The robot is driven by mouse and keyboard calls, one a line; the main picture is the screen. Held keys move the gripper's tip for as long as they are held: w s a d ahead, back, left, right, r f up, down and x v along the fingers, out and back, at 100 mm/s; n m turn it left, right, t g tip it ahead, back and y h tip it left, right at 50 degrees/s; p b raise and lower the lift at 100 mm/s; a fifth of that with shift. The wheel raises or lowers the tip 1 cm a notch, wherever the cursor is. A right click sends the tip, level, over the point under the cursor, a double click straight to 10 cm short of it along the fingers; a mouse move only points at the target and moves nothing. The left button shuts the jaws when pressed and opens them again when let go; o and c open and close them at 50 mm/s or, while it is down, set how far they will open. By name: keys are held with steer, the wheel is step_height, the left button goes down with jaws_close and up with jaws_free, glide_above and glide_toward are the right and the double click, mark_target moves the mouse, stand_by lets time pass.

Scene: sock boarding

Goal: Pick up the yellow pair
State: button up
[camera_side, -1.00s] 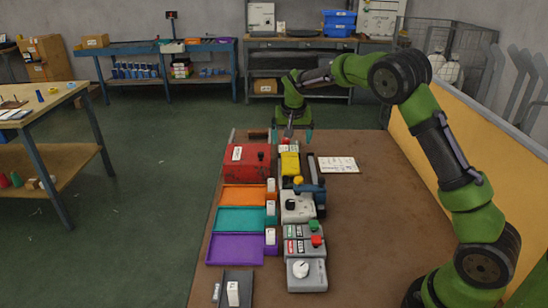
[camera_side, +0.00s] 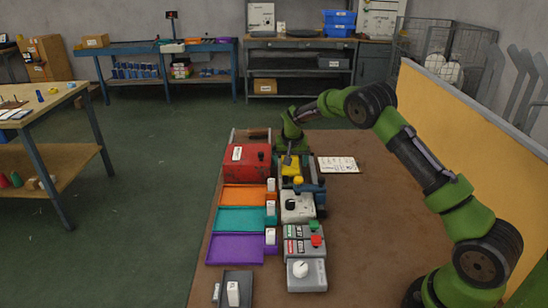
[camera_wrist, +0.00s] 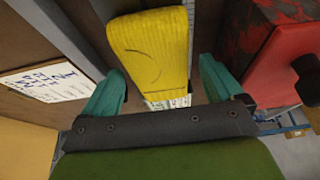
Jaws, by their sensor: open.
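The yellow pair (camera_side: 291,169) lies on the narrow station behind the white and grey machine, partly covered by my gripper in the side view. In the wrist view the yellow pair (camera_wrist: 152,50) is a folded knit bundle with a thin dark curved line on it. My gripper (camera_wrist: 163,70) is open, with one teal finger on each side of the near end of the pair. Gaps show between the fingers and the yellow cloth. In the side view my gripper (camera_side: 290,152) is low over the pair's far end, and its fingertips are hard to make out.
A red box (camera_side: 246,163) with a dark knob stands close on the left; it also shows at right in the wrist view (camera_wrist: 285,50). A printed white card (camera_side: 338,164) lies to the right. Orange (camera_side: 243,197), teal (camera_side: 240,220) and purple (camera_side: 235,250) trays line the left edge.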

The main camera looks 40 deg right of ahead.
steer(key=shift+c, duration=0.2)
steer(key=c, duration=1.1)
